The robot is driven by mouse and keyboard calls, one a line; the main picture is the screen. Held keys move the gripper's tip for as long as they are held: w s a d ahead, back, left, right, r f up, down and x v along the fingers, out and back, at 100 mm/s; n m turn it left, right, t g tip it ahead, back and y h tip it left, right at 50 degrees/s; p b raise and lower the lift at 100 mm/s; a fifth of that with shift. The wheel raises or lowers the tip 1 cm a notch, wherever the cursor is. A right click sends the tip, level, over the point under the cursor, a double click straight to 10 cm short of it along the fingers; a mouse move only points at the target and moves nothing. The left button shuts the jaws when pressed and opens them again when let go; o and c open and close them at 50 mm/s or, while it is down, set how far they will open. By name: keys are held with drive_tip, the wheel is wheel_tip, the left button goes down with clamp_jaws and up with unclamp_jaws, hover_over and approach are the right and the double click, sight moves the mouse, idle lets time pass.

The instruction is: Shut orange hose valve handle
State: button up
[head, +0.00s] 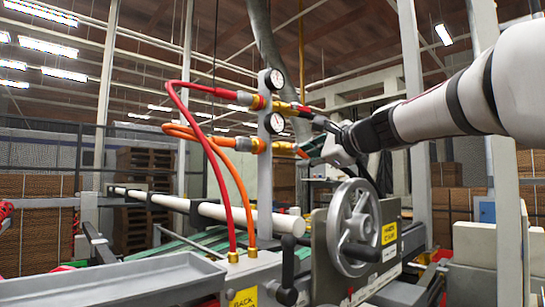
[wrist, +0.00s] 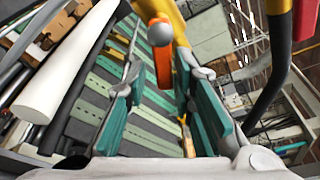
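A small orange part (head: 286,146), apparently that line's valve handle, sticks out to the right of the post. My gripper (head: 312,150) is just right of it, reaching in from the right. In the wrist view the orange handle (wrist: 162,68), with a rounded pale end, lies between or just beyond the tips of my open gripper (wrist: 160,76). Gaps show on both sides of the handle. Whether a pad touches it is unclear.
The red hose (head: 205,130) and its fitting run just above the orange line. Two gauges (head: 273,79) sit on the post. A large handwheel (head: 354,228) stands below my gripper. In the wrist view a dark curved bar (wrist: 270,90) passes close right of the fingers.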

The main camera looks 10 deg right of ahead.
drive_tip(key=shift+s+a+f+m+g+y+p, duration=0.1)
drive_tip(key=shift+a+f+m+g+y+p, duration=0.1)
drive_tip(key=shift+m+p, duration=0.7)
drive_tip(key=shift+s+a+f+m+g+y+p, duration=0.15)
drive_tip(key=shift+m+p, duration=0.25)
drive_tip(key=shift+p, duration=0.9)
drive_tip(key=shift+s+a+f+m+g+y+p, duration=0.15)
drive_tip(key=shift+m+g+p, duration=0.15)
drive_tip(key=shift+m+p, duration=0.65)
drive_tip(key=shift+s+a+f+m+g+y+p, duration=0.2)
drive_tip(key=shift+m+p, duration=0.25)
drive_tip(key=shift+p, duration=0.95)
drive_tip(key=s+d+r+m, duration=0.1)
drive_tip(key=s+d+m, duration=0.1)
drive_tip(key=s, duration=0.2)
drive_tip(key=s+d+r+m+g+y+p, duration=0.1)
drive_tip(key=s+m, duration=0.1)
drive_tip(key=s, duration=0.1)
drive_tip(key=shift+s+d+m, duration=0.3)
drive_tip(key=shift+s+d, duration=0.1)
drive_tip(key=shift+a+f, duration=0.1)
